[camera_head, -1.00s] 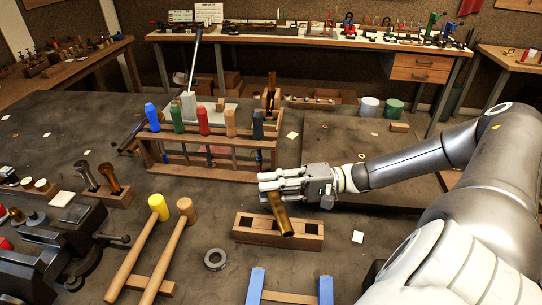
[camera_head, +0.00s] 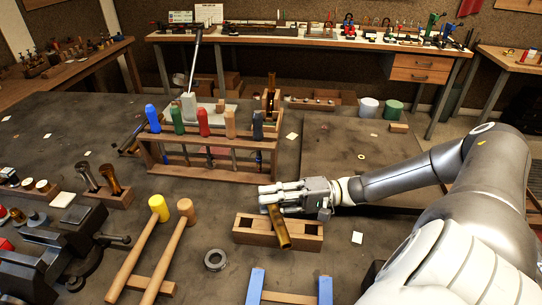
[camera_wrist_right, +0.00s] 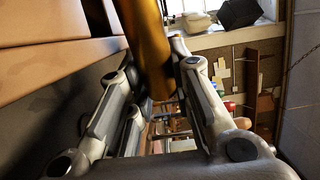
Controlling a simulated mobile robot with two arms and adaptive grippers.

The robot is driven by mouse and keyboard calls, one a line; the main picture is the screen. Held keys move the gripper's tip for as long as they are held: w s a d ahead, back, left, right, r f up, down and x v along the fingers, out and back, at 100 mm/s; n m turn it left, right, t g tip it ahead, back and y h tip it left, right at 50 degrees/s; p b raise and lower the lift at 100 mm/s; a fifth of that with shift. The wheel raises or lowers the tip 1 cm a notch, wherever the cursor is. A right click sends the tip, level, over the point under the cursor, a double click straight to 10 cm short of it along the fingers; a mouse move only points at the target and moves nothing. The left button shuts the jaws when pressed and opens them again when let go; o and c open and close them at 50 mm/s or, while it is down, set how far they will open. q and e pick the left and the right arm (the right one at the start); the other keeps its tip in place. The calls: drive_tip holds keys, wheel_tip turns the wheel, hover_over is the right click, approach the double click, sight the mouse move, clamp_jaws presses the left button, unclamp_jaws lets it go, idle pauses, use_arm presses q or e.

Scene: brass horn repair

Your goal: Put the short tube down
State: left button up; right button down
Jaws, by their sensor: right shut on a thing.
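The short tube (camera_head: 279,229) is a brass-coloured cylinder. My right gripper (camera_head: 270,199) is shut on it near its upper end, and the tube leans at a tilt. In the head view the tube crosses in front of the wooden block with square holes (camera_head: 251,236); I cannot tell whether it touches the block. In the right wrist view the tube (camera_wrist_right: 147,45) runs between the fingers (camera_wrist_right: 155,95). My left gripper is not in view.
A rack of coloured-handled tools (camera_head: 207,170) stands just behind the block. Two mallets (camera_head: 150,250) and a dark ring (camera_head: 215,260) lie to the left. A blue-ended stand (camera_head: 256,287) is in front. The bench is clear right of the block, apart from a small white square (camera_head: 357,237).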

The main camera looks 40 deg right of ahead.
drive_tip(key=c, duration=1.6)
unclamp_jaws()
drive_tip(key=shift+s+f, duration=0.1)
drive_tip(key=shift+f, duration=0.1)
drive_tip(key=shift+c, duration=0.2)
drive_tip(key=shift+o, duration=0.2)
drive_tip(key=shift+f, duration=0.1)
drive_tip(key=shift+r, duration=0.25)
drive_tip(key=v, duration=0.3)
drive_tip(key=b+v, duration=0.1)
drive_tip(key=v, duration=0.3)
drive_tip(key=r+b+v, duration=0.1)
drive_tip(key=v, duration=0.3)
drive_tip(key=shift+s+d, duration=0.2)
drive_tip(key=shift+d, duration=0.25)
drive_tip(key=shift+r, duration=0.2)
